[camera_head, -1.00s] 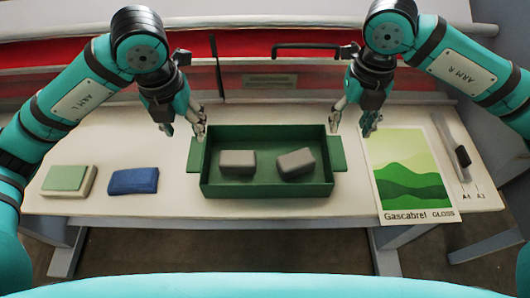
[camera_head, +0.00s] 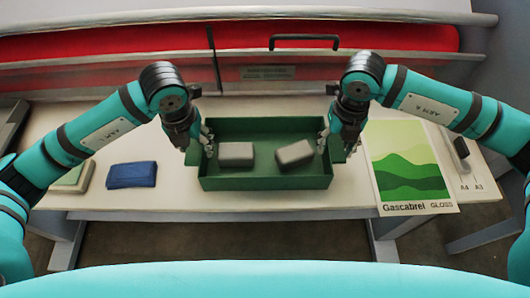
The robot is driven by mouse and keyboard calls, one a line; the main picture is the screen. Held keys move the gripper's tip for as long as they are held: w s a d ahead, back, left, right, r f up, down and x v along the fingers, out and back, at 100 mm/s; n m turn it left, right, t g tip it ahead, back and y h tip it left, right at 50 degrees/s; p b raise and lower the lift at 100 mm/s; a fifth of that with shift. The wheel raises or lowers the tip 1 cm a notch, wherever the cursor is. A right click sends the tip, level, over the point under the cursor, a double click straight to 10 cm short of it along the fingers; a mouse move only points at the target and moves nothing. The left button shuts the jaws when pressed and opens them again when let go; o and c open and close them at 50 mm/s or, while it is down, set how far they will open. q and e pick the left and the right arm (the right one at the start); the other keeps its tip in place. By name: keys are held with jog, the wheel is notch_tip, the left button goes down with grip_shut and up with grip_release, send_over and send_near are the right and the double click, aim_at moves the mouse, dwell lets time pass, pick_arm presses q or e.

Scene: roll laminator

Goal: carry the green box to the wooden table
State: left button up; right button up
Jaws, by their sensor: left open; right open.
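The green box (camera_head: 266,184) is an open tray with side handles, on the light tabletop in front of the laminator. Two grey blocks lie in it, a left one (camera_head: 236,154) and a right one (camera_head: 295,153). My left gripper (camera_head: 207,150) is open at the box's left end, around where its handle is, and hides most of that handle. My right gripper (camera_head: 325,146) is open at the right end and partly hides the right handle. I cannot tell whether either touches the box. I see no wooden table.
A blue pad (camera_head: 132,175) and a partly hidden pale green and cream block (camera_head: 72,180) lie to the left. A green Gascabrel sheet (camera_head: 408,168) and a dark-handled tool (camera_head: 461,150) lie to the right. The red laminator (camera_head: 130,62) stands behind.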

pick_arm(q)
jog(key=shift+f, duration=0.2)
pick_arm(e)
jog(key=shift+f, duration=0.2)
jog(key=shift+s, duration=0.1)
pick_arm(q)
grip_shut()
pick_arm(e)
grip_shut()
pick_arm(q)
jog(key=shift+r, duration=0.15)
pick_arm(e)
jog(key=shift+r, duration=0.15)
